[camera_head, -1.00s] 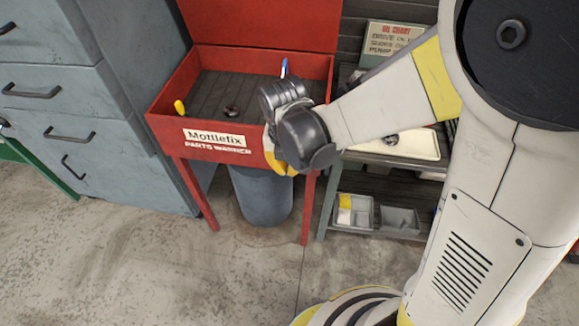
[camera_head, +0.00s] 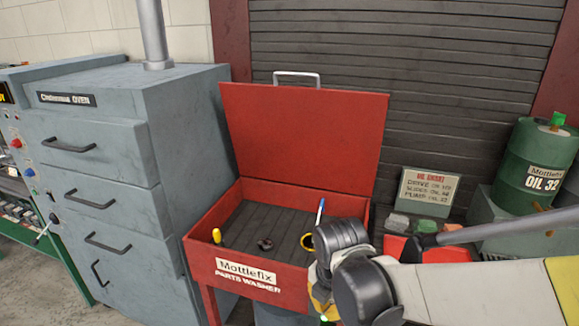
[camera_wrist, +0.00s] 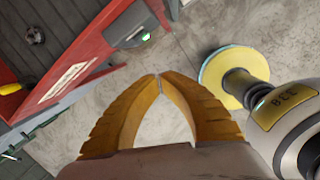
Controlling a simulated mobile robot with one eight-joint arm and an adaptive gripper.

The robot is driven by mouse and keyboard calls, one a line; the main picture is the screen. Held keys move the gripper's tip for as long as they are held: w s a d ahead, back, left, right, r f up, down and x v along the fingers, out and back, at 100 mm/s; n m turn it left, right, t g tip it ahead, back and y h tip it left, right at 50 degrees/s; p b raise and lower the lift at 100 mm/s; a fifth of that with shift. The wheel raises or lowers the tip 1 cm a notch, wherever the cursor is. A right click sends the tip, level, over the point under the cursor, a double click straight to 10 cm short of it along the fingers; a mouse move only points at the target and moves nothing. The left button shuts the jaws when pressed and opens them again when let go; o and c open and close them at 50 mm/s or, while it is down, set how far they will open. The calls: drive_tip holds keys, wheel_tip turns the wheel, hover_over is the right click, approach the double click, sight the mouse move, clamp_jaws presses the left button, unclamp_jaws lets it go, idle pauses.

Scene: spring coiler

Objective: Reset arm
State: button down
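My gripper (camera_wrist: 159,77) has two orange fingers whose tips meet in the wrist view, with nothing between them. In the head view my arm crosses the lower right. The dark wrist there hides most of the gripper, which is at the front right corner of the red parts washer (camera_head: 225,268). In the wrist view the washer's red edge (camera_wrist: 70,80) lies to the left of the fingers, with bare floor beyond their tips.
The washer holds a yellow-handled tool (camera_head: 217,236), a small dark part (camera_head: 265,244) and a blue-tipped item (camera_head: 320,211). A grey oven (camera_head: 110,170) stands left. An oil sign (camera_head: 428,190) and green drum (camera_head: 535,165) stand right.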

drive_tip(key=s+d+r+m+t, duration=0.2)
drive_tip(key=s+d+r+m, duration=0.2)
drive_tip(key=m, duration=0.9)
drive_tip(key=s+d+r+m+t, duration=0.3)
drive_tip(key=d+r+m, duration=0.3)
drive_tip(key=m, duration=0.8)
drive_tip(key=shift+s+r, duration=0.55)
drive_tip(key=shift+s, duration=0.2)
